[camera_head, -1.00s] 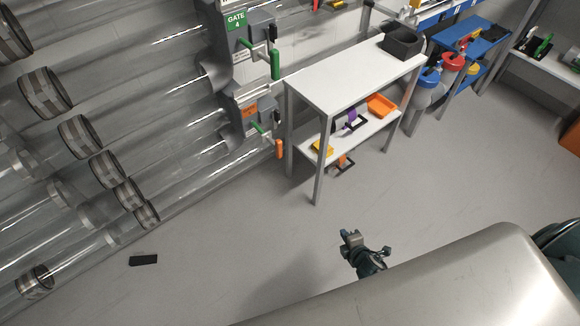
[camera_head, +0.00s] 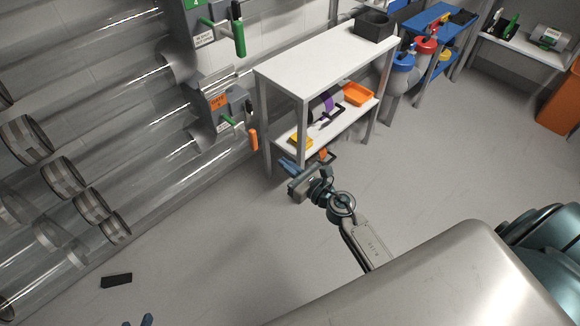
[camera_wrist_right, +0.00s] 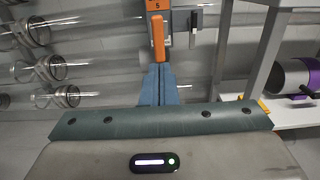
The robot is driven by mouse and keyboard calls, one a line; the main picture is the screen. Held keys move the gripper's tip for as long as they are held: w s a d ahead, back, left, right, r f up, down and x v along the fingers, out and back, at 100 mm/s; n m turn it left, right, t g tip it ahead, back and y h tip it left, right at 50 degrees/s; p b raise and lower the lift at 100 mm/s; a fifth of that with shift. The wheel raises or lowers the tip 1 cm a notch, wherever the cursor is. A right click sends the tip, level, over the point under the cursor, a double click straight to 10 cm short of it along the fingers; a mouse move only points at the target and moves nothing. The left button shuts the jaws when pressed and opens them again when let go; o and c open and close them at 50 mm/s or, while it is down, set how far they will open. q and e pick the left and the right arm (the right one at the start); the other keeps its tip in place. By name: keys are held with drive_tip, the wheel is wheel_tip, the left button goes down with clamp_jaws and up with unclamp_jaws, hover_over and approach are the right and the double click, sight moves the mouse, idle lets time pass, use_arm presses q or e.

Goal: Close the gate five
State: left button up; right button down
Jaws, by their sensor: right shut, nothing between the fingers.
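Gate five is the grey unit with an orange label (camera_head: 218,103) on the tube wall, left of the white shelf. Its lever has an orange handle (camera_head: 253,139) that hangs down in the head view. In the right wrist view the orange handle (camera_wrist_right: 158,38) stands just beyond the fingertips, in line with them. My right gripper (camera_head: 284,162) is shut and empty, below and to the right of the handle in the head view. Its blue fingers (camera_wrist_right: 155,68) lie together in the wrist view; contact with the handle cannot be told.
The white shelf (camera_head: 325,60) stands close to the right of gate five, its leg near my right gripper. Gate four's green handle (camera_head: 239,38) is above. Clear tubes (camera_head: 110,100) run along the left. A black block (camera_head: 116,281) lies on the open floor.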

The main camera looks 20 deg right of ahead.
approach(240, 127)
drive_tip(key=shift+s+d+f, duration=0.15)
drive_tip(key=shift+s+f, duration=0.1)
drive_tip(key=shift+f, duration=0.05)
